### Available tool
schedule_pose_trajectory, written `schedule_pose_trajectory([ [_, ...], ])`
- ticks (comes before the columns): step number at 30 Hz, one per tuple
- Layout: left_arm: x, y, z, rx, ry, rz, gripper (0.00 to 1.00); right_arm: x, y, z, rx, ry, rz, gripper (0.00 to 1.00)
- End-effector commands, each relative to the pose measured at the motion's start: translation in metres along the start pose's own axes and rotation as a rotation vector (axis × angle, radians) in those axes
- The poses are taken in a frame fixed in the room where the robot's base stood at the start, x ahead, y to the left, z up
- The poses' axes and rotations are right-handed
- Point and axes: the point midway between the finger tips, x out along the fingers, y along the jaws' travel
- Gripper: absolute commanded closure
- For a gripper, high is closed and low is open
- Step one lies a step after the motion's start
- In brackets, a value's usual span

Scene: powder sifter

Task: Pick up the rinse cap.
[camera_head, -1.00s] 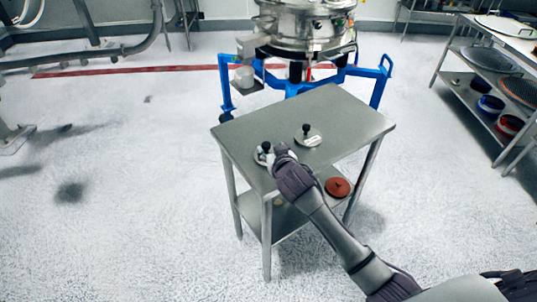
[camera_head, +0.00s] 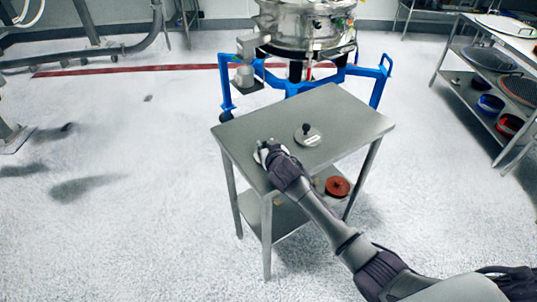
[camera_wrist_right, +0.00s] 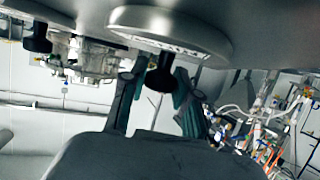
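Two round grey metal caps with black knobs lie on the steel table. One cap (camera_head: 308,140) lies in the open with a pale label. The other cap (camera_head: 257,157) is mostly hidden by my right gripper (camera_head: 267,151). In the right wrist view, which is inverted, the near cap (camera_wrist_right: 180,27) shows a label too small to read, and its knob (camera_wrist_right: 160,78) is between the two fingers of my right gripper (camera_wrist_right: 158,88). Gaps show beside the knob, so the fingers look open. I cannot tell which cap is the rinse cap. My left gripper is not in view.
The steel table (camera_head: 345,120) has free room at its back and right. A red-brown round part (camera_head: 337,187) lies on its lower shelf. The sifter (camera_head: 305,28) on a blue frame stands behind. A rack (camera_head: 465,75) with screens and bowls is at right.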

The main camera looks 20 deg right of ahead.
Motion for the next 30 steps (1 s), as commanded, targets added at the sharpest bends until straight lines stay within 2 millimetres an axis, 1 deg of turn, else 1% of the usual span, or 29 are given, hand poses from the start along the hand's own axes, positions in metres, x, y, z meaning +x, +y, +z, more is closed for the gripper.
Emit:
schedule_pose_trajectory([
  [1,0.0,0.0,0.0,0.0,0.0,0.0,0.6,0.0,0.0,0.0,0.0,0.0,0.0,0.83],
  [4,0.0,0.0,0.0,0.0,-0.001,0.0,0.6,0.0,0.0,0.0,0.0,0.0,0.0,0.99],
  [13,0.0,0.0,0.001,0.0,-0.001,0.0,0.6,0.0,0.0,-0.001,0.0,0.001,0.0,1.0],
  [17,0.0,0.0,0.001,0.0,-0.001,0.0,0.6,-0.002,0.0,-0.005,0.0,0.003,0.0,1.0],
  [20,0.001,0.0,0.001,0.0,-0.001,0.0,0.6,-0.005,0.0,-0.015,0.001,0.005,0.0,1.0],
  [23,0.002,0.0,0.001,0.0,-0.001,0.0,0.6,-0.011,0.0,-0.029,0.002,0.006,-0.001,1.0],
  [25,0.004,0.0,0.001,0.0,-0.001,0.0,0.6,-0.017,0.0,-0.042,0.002,0.007,-0.002,1.0],
  [27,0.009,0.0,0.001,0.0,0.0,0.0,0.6,-0.005,0.012,-0.053,0.0,0.006,0.004,1.0],
  [30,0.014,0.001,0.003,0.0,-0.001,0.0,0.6,0.006,0.025,-0.072,0.0,0.006,0.003,1.0],
])
